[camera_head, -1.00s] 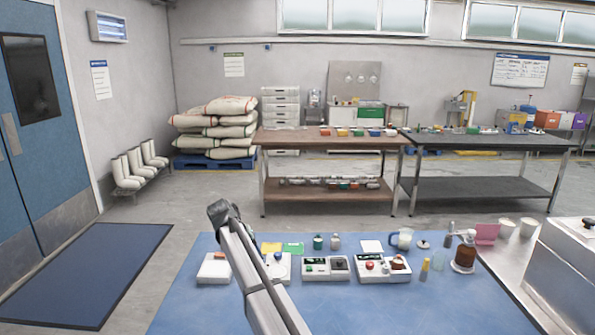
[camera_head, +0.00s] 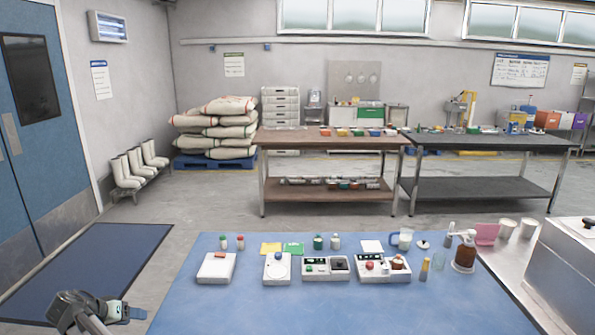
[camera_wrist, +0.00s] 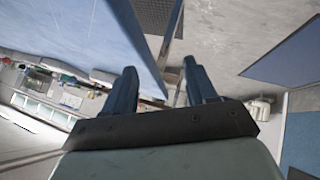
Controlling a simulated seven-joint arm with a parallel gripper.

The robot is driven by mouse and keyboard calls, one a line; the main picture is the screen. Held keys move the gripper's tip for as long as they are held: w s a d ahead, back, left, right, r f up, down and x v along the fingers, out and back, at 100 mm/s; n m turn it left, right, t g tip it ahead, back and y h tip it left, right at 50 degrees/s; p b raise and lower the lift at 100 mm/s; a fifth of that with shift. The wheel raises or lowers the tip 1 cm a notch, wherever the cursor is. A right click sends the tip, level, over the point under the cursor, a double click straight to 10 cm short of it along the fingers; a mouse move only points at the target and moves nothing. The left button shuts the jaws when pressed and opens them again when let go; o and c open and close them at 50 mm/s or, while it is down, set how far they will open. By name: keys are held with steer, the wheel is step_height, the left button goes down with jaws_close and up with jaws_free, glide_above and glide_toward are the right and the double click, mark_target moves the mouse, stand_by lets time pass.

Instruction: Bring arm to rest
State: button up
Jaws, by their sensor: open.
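My gripper (camera_head: 128,313) is low at the left in the head view, off the left edge of the blue table (camera_head: 215,305). In the wrist view the two dark fingers of my gripper (camera_wrist: 158,88) stand apart with nothing between them. The blue tabletop also shows at the upper left of the wrist view (camera_wrist: 85,30). My gripper touches nothing that I can see. Most of my arm is outside the head view.
A row of devices stands on the table: a white box (camera_head: 216,268), a device with a blue knob (camera_head: 277,267), a control box (camera_head: 326,268) and one with a red button (camera_head: 382,268). A brown grinder (camera_head: 464,254) stands at right. The table's front middle is clear.

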steer(key=s+d+f+n+g+y, duration=0.1)
steer(key=s+d+f+n+g, duration=0.2)
steer(key=s+f, duration=0.8)
steer(key=s+d+f+n+g+y, duration=0.15)
steer(key=s+f+n, duration=0.5)
steer(key=f, duration=0.75)
steer(key=s+d+f+n+g+y, duration=0.1)
steer(key=s+d+f+n, duration=0.3)
steer(key=s+f, duration=0.7)
steer(key=w+d+f+m+g+h, duration=0.1)
steer(key=w+d+f+m, duration=0.15)
steer(key=d, duration=0.85)
steer(key=w+d+f+m+g, duration=0.2)
steer(key=d+f, duration=0.1)
steer(key=d, duration=0.8)
steer(key=w+d+f+m+g+h, duration=0.1)
steer(key=w+d+f+m, duration=0.15)
steer(key=d, duration=0.85)
steer(key=s+d+m+g+y, duration=0.1)
steer(key=s+d+m, duration=0.3)
steer(key=s+d, duration=0.4)
steer(key=s+d+r+m+g+y, duration=0.1)
steer(key=s+d+m+g, duration=0.3)
steer(key=s+d, duration=0.4)
steer(key=d, duration=0.7)
steer(key=shift+s+r, duration=0.2)
steer(key=shift+s, duration=0.05)
